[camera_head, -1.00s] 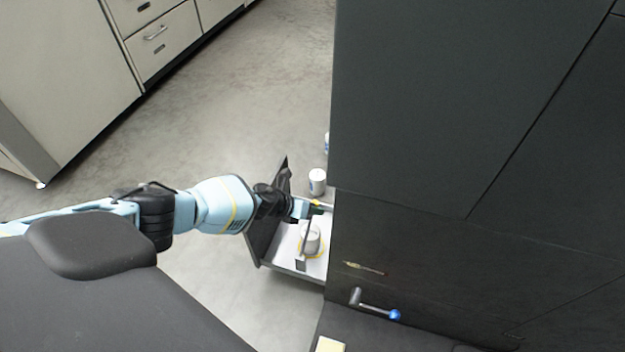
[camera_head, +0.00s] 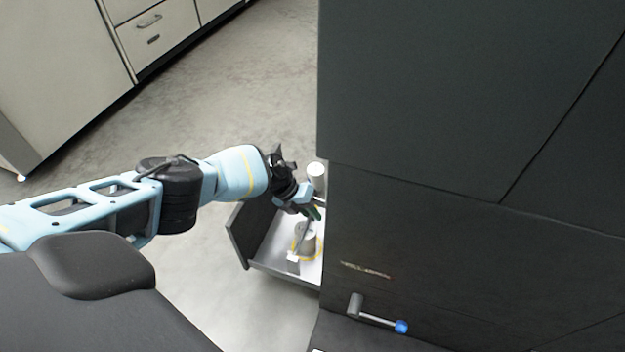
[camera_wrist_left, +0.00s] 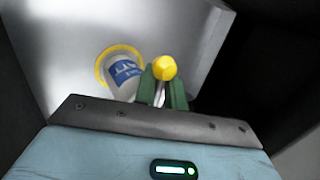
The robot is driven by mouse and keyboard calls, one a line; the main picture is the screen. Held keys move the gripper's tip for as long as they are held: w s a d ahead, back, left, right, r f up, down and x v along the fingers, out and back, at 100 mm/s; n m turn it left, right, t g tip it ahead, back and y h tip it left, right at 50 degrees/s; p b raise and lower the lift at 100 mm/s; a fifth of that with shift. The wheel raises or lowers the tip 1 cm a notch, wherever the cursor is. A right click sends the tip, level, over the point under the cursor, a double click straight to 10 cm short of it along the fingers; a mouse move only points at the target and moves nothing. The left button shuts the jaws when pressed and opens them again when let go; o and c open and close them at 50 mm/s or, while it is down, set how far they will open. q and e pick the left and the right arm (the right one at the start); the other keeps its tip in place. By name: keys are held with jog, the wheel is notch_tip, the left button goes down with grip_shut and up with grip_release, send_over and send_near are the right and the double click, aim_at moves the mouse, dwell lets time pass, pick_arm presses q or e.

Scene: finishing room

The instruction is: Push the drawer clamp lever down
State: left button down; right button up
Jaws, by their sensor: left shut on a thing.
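The open drawer (camera_head: 285,275) sticks out of the dark cabinet. The clamp lever shows in the left wrist view as a yellow ball knob (camera_wrist_left: 165,68) on a thin pale rod, with green fingertips on both sides. My left gripper (camera_head: 312,213) reaches over the drawer and is shut on this lever just below the knob (camera_wrist_left: 163,92). In the head view the lever runs down from the fingertips toward a small grey block (camera_head: 293,263). The fingers hide part of the rod. My right gripper is not in view.
A white container (camera_head: 307,242) with a blue label stands in a yellow ring in the drawer. Another white can (camera_head: 316,170) stands farther back. A second lever with a blue knob (camera_head: 401,326) is on the cabinet. The floor left of the drawer is clear.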

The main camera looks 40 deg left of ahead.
pick_arm(q)
jog(key=shift+w+a+r, duration=0.1)
jog(key=shift+w+a, duration=0.05)
jog(key=shift+w, duration=0.05)
dwell(0.3)
jog(key=c, duration=1.7)
grip_release()
jog(key=shift+c, duration=0.2)
jog(key=shift+o, duration=1.1)
jog(key=shift+s, duration=0.1)
